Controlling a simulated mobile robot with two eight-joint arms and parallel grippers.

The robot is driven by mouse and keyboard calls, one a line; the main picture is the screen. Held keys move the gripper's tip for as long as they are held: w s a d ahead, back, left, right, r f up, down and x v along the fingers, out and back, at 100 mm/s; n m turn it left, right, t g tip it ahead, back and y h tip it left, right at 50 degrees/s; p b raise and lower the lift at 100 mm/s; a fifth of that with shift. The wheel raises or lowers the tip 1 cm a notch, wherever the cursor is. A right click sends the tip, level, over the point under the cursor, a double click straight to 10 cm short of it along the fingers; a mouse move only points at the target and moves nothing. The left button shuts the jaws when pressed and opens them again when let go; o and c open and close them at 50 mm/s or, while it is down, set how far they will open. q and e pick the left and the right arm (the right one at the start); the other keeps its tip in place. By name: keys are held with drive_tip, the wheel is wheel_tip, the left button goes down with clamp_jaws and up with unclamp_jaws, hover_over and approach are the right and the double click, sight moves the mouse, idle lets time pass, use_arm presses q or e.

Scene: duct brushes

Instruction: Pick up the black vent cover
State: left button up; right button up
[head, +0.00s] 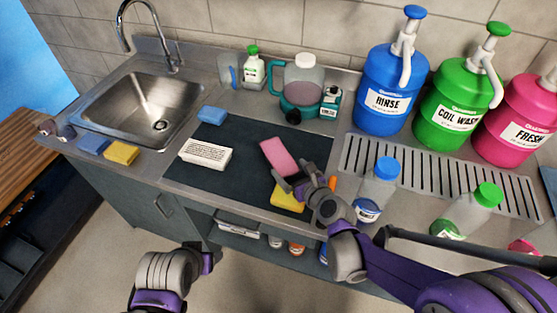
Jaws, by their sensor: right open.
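I cannot pick out a black vent cover for sure. A dark flat mat (235,150) lies on the steel counter. A long dark bar (460,248) shows at the right, partly behind my right arm; I cannot tell what it is. My right gripper (292,184) is open over the front right part of the mat, close to a pink sponge (279,156) and a yellow sponge (287,198). It holds nothing that I can see. My left arm shows at the bottom left, below the counter's front edge, and its jaws do not show.
The sink (140,108) is at left. Blue (388,100), green (452,112) and pink (518,118) pump jugs stand behind the slotted drain (440,175). A blue-capped bottle (376,190) stands right of my gripper.

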sight(277, 155)
drive_tip(key=x, duration=0.5)
drive_tip(key=shift+w+a+r+p, duration=0.2)
drive_tip(key=shift+w+a+p, duration=0.15)
drive_tip(key=shift+w, duration=0.1)
drive_tip(key=shift+w+a+f, duration=0.15)
drive_tip(key=shift+w+f, duration=0.05)
drive_tip(key=shift+w, duration=0.2)
drive_tip(key=shift+s, duration=0.1)
drive_tip(key=c, duration=1.5)
drive_tip(key=shift+c, duration=0.2)
drive_tip(key=shift+r, duration=0.15)
